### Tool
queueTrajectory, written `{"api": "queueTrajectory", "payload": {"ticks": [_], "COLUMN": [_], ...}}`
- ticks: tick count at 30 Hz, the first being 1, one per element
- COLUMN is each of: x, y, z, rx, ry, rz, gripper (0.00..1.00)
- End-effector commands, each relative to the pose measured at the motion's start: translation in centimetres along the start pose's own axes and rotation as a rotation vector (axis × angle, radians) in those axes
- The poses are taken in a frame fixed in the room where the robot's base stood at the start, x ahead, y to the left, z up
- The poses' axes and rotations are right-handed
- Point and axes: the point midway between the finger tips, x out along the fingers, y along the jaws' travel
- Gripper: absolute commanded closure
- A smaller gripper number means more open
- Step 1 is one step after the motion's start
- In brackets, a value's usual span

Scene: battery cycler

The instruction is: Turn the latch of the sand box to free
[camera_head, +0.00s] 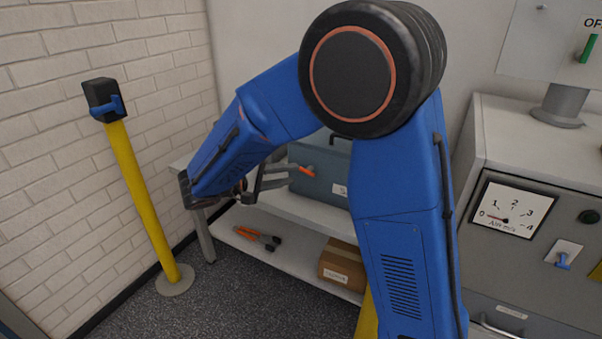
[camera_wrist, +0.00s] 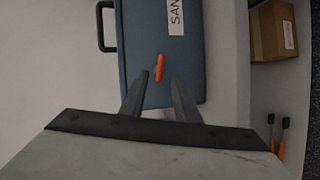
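The sand box (camera_head: 318,190) is a blue-grey case with a dark handle, standing on the upper shelf behind my arm, which hides part of it. In the wrist view the sand box (camera_wrist: 186,55) shows a white label reading "SAN", cut off by the frame. Its latch (camera_wrist: 159,67) is a small orange lever on the front face, nearly upright in that picture; the latch (camera_head: 306,170) also shows in the head view. My gripper (camera_wrist: 159,78) is open and empty, its two fingers pointing at the latch, one tip to each side. Contact cannot be told. My gripper (camera_head: 290,174) also shows from the side.
The lower shelf (camera_head: 300,265) holds a cardboard box (camera_head: 342,264) and orange-handled tools (camera_head: 258,238). A yellow post (camera_head: 146,205) with a black head stands at the left by the brick wall. A grey cabinet (camera_head: 545,150) with a gauge stands at the right.

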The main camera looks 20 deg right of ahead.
Motion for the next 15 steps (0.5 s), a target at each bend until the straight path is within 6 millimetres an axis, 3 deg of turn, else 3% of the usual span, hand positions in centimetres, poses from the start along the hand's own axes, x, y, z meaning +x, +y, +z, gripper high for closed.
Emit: {"api": "queueTrajectory", "payload": {"ticks": [6,15], "x": [3.5,5.5], "y": [0.0,0.0], "z": [0.0,0.0], "rx": [0.000,0.001], "ry": [-0.002,0.001], "rz": [0.000,0.000], "gripper": [0.71,0.71]}}
